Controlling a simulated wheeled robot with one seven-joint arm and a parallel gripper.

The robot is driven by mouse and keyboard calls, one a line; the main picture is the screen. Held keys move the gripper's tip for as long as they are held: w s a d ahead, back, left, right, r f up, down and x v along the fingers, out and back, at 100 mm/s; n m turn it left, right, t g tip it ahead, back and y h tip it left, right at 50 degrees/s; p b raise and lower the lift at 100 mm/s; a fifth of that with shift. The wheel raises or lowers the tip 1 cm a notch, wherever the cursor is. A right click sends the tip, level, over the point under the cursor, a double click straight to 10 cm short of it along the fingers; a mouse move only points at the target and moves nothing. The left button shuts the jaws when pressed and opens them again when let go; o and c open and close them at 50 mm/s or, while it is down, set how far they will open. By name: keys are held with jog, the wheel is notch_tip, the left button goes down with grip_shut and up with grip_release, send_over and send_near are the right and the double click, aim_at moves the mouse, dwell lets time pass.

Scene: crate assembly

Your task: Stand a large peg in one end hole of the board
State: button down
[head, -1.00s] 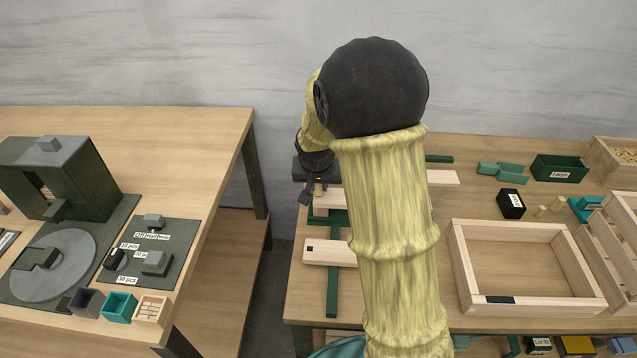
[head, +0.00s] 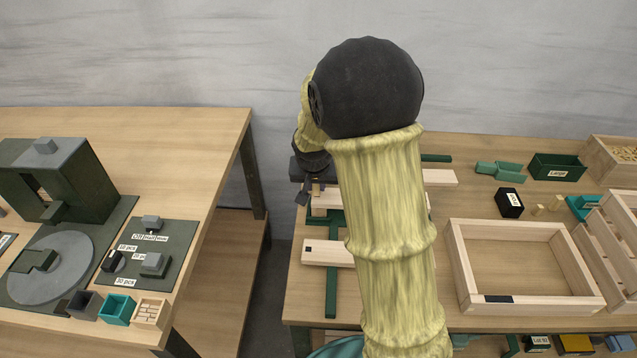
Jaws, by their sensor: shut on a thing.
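My gripper (head: 311,191) is at the left end of the right-hand table, just above the end of a pale wooden board (head: 327,203). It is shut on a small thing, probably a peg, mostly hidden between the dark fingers. I cannot tell whether the peg touches the board or is in a hole. A second pale board (head: 330,254) with a dark mark at its left end lies nearer. My arm hides the right parts of both boards.
Green rails (head: 332,290) lie under the boards. A wooden crate frame (head: 460,270) stands right of my arm. Green bins (head: 558,168) and a bin of small parts (head: 612,165) are at the back right. A gap separates the left table (head: 190,125).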

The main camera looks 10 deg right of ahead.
jog(key=shift+s+a, duration=0.1)
jog(key=shift+a, duration=0.05)
jog(key=shift+f, duration=0.15)
dwell(0.4)
jog(key=c, duration=1.3)
grip_release()
jog(key=shift+o, duration=0.2)
notch_tip(320, 180, up, 8)
jog(key=p, duration=0.6)
